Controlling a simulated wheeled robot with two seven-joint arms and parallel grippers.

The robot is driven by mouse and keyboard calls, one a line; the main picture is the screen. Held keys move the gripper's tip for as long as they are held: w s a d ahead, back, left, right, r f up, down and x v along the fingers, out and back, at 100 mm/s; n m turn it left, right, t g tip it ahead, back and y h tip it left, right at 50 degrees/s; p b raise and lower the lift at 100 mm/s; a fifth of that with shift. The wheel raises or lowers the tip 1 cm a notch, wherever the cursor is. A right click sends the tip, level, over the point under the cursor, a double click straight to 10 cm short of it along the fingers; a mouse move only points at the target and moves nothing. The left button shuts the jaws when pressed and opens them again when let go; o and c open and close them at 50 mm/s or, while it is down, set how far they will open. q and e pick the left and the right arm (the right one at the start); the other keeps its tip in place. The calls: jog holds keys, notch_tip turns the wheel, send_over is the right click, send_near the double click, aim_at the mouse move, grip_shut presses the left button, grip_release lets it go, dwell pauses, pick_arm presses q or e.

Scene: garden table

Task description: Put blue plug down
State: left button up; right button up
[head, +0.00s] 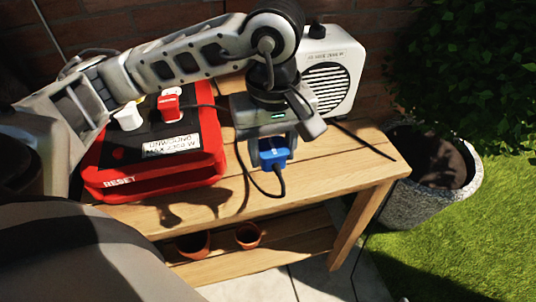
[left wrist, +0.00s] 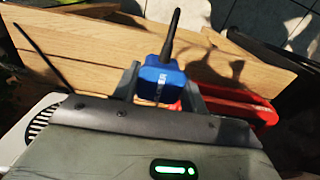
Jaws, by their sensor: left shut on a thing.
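The blue plug (head: 273,154) is held in my left gripper (head: 272,152), over the wooden table toward its front right part. In the left wrist view the blue plug (left wrist: 161,82) sits between the two grey fingers, with its black cable running away from the gripper. The cable also shows in the head view, hanging from the plug and looping at the table's front. My left gripper is shut on the plug. I cannot tell whether the plug touches the table top. My right gripper is not in view.
A red box (head: 205,150) labelled RESET, with a white and a red plug on top, stands left of the gripper. A white speaker-like device (head: 343,62) stands behind right. The table's right end (head: 375,165) is mostly bare. Small pots (head: 247,235) sit on the lower shelf.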

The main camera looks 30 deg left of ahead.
pick_arm(q)
jog(key=w+a+f, duration=0.4)
jog(key=w+f, duration=0.1)
jog(key=w+a+f, duration=0.2)
jog(key=shift+w+f, duration=0.25)
jog(key=shift+f, duration=0.1)
jog(key=f, duration=0.3)
jog(key=shift+w+a+f, duration=0.1)
jog(key=shift+w+f, duration=0.1)
jog(key=shift+f, duration=0.4)
jog(key=shift+f+b, duration=0.35)
jog(key=shift+b, duration=0.2)
jog(key=o, duration=1.1)
jog(key=shift+o, duration=0.8)
jog(key=shift+r, duration=0.1)
